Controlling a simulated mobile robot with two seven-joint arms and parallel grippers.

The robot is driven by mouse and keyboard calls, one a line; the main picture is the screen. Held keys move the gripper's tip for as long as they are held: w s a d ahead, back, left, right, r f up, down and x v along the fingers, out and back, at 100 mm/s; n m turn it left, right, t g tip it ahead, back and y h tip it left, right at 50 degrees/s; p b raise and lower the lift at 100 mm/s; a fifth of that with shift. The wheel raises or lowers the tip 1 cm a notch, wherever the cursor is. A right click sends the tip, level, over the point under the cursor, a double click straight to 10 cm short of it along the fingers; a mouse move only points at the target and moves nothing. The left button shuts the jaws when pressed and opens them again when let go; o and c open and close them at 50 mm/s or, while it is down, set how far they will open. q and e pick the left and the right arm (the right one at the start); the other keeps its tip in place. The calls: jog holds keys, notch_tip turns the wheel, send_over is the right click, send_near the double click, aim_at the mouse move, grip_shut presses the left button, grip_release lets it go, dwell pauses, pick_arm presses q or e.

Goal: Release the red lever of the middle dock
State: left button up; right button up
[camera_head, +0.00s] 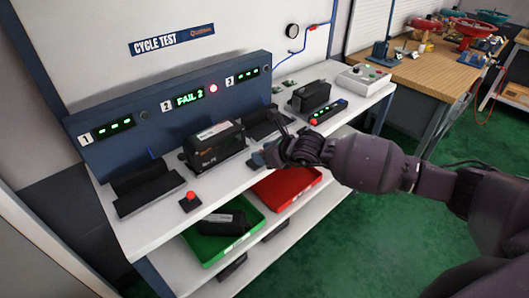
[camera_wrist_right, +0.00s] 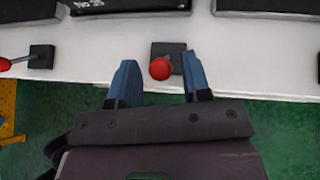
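The middle dock, marked 2 on the blue panel, holds a black positioner (camera_head: 214,147); its lower edge shows at the top of the right wrist view (camera_wrist_right: 130,5). Its lever, a red knob (camera_wrist_right: 160,68) on a small black block (camera_wrist_right: 168,50), stands at the dock's front right. My right gripper (camera_wrist_right: 161,80) is open, with one blue finger on each side of the knob and visible gaps between. In the head view, my right gripper (camera_head: 268,157) hides this knob. My left gripper is out of view.
Left dock (camera_head: 148,188) is empty, with its own red lever (camera_head: 191,196). Another black unit (camera_head: 311,96) stands on the right. Below the bench edge are a green tray (camera_head: 253,225) with a black unit in it and a red tray (camera_head: 285,188).

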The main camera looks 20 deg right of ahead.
jog(key=shift+r, duration=0.1)
jog(key=p+v, duration=0.1)
jog(key=v, duration=0.9)
jog(key=shift+s+d, duration=0.15)
jog(key=shift+s, duration=0.2)
jog(key=shift+r, duration=0.15)
